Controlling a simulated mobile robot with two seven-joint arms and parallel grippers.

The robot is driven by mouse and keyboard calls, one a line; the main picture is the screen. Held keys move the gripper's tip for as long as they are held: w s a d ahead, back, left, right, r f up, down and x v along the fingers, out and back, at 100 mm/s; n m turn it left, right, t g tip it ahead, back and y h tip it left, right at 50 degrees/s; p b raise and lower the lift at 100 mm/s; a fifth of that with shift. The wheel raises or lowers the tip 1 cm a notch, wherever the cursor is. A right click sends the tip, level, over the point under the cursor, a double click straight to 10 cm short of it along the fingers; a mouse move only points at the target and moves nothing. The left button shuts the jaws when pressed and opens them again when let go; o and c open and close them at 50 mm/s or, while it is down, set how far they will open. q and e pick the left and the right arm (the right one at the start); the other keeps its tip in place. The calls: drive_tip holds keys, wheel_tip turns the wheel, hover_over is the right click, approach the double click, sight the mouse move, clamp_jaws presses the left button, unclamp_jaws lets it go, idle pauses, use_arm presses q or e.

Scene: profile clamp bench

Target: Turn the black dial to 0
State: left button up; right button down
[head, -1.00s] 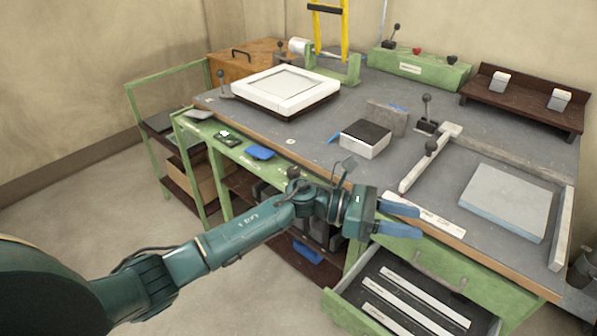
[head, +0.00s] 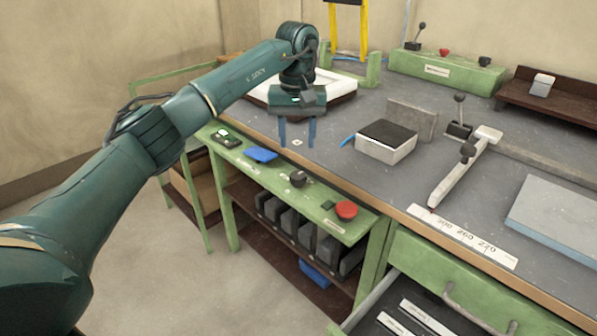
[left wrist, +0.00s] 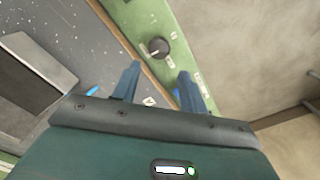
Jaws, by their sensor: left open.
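The black dial (head: 298,179) is a round knob on the sloping green front panel of the bench, with small white labels around it. In the left wrist view the dial (left wrist: 158,47) shows whole, beyond the fingertips; its marks are too small to read. My left gripper (head: 297,142) points down above the bench's front edge, behind the dial in the head view. Its two blue fingers are open and empty. In the left wrist view the open fingers (left wrist: 160,73) stand on either side of the line to the dial, apart from it. My right gripper is out of view.
On the same panel are a red button (head: 346,210), a blue object (head: 261,155) and a small dark device (head: 226,139). A black-topped white block (head: 386,141) and a white frame (head: 337,88) stand on the bench. An open drawer (head: 372,304) juts out in front.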

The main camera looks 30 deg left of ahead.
sight(298, 174)
use_arm(q)
wheel_tip(298, 174, down, 9)
idle(0.3)
drive_tip(key=shift+c, duration=0.4)
drive_tip(key=c, duration=0.6)
